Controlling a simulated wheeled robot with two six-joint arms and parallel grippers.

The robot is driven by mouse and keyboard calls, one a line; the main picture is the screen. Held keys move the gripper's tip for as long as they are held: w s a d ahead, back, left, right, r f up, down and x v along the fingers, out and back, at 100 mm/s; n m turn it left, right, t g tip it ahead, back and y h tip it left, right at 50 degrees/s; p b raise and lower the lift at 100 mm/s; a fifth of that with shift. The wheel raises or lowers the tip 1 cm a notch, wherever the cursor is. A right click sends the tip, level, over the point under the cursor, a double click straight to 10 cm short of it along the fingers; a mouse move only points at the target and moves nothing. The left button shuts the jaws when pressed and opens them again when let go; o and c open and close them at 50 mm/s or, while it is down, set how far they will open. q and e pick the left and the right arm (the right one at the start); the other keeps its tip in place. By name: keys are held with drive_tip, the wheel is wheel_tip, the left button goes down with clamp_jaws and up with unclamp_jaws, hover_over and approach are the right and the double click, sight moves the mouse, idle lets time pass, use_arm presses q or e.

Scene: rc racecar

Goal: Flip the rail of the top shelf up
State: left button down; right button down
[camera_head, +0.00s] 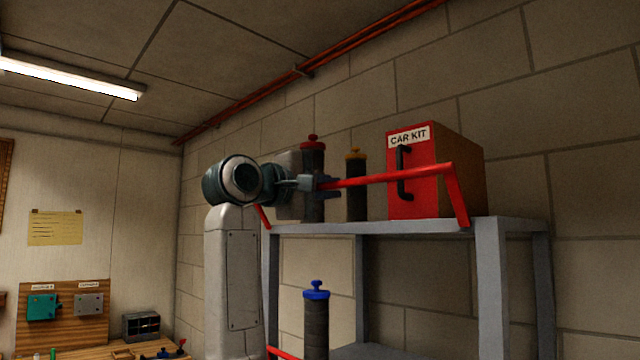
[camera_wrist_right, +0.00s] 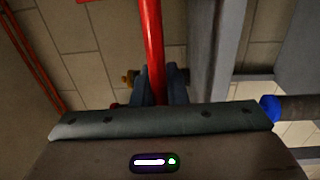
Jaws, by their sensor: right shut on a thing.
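The red rail (camera_head: 395,175) of the top shelf (camera_head: 400,228) stands raised at the shelf's front, its bar crossing in front of the red car kit box (camera_head: 425,195). Its right end leg slants down to the shelf's front right corner, and its left leg shows below my gripper. My right gripper (camera_head: 325,185) is shut on the rail's bar near its left part. In the right wrist view the rail (camera_wrist_right: 152,45) runs between the fingers (camera_wrist_right: 160,90). The gripper hides part of the bar's left end. My left gripper is not in view.
A workbench (camera_head: 125,352) is at the lower left.

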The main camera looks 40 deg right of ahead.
drive_tip(key=shift+w+d+r, duration=0.1)
drive_tip(key=shift+d+r, duration=0.05)
drive_tip(key=shift+d, duration=0.4)
drive_tip(key=shift+d+r, duration=0.15)
drive_tip(key=shift+d, duration=0.35)
drive_tip(key=shift+f, duration=0.1)
idle(0.5)
